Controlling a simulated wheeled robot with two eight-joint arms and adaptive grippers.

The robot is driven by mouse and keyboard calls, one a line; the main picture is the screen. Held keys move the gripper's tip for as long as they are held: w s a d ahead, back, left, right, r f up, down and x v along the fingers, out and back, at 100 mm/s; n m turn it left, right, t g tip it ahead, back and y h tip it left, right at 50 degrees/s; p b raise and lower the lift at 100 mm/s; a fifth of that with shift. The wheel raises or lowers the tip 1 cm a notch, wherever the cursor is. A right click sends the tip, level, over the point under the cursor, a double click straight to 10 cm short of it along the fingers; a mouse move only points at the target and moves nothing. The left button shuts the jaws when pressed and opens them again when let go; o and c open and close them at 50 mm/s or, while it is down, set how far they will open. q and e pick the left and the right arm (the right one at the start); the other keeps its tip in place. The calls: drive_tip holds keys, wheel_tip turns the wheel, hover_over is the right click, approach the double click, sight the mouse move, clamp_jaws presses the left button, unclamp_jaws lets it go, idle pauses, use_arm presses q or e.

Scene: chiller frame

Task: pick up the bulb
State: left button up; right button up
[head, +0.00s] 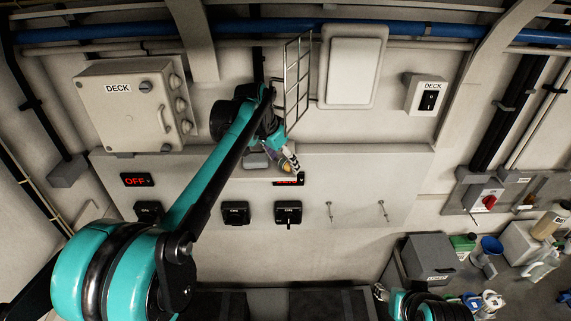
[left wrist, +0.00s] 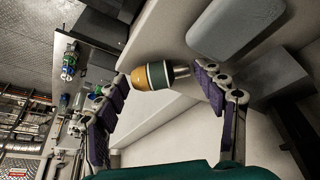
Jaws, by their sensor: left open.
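The bulb (left wrist: 157,76) has an amber end, a dark green band and a metal tip. In the left wrist view it lies crosswise between the purple-padded fingers of my left gripper (left wrist: 165,92). The fingers are spread, and I cannot tell whether either touches it. In the head view my left gripper (head: 285,157) is up at the wall panel, with the bulb's amber part (head: 286,164) showing small at its fingers. My right arm shows at the bottom edge of the head view; its gripper is too small and unclear to read.
A wire rack (head: 297,80) sticks out from the wall just above my left gripper. A grey DECK box (head: 120,112) is at left, a white panel (head: 352,68) at right. Below are black switches (head: 288,214) and hooks (head: 331,212). Bottles and a grey box (head: 430,258) stand lower right.

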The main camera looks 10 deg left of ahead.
use_arm(q)
drive_tip(key=c, duration=0.9)
drive_tip(key=shift+o, duration=0.2)
drive_tip(key=shift+r, duration=0.15)
